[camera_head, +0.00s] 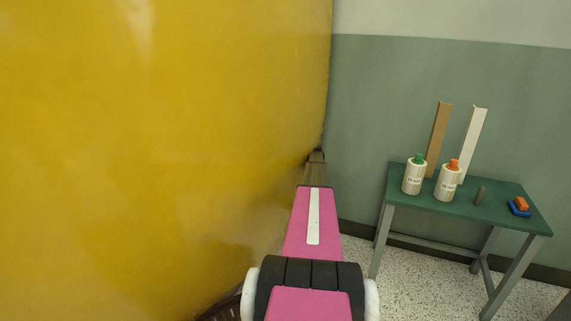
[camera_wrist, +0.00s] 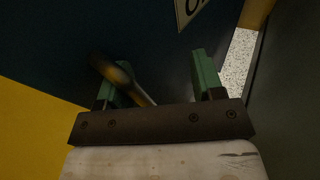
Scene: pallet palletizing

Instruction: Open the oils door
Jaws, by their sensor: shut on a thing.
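In the wrist view a dark blue door panel (camera_wrist: 150,35) fills the upper part, with the corner of a pale sign (camera_wrist: 190,9) showing a partial letter. A rounded bar handle (camera_wrist: 126,80), partly yellowish, runs between the green fingers of my gripper (camera_wrist: 160,84), which is shut on it. In the head view my gripper (camera_head: 316,156) is at the right edge of a large yellow surface (camera_head: 170,150); the handle and the blue panel are hidden there. How far the door stands open cannot be told.
A green table (camera_head: 480,206) at the right holds a green-capped bottle (camera_head: 414,178), an orange-capped bottle (camera_head: 448,183), a brown board (camera_head: 438,138), a white board (camera_head: 472,143) and small items. Speckled floor (camera_head: 410,270) lies clear between my arm and the table.

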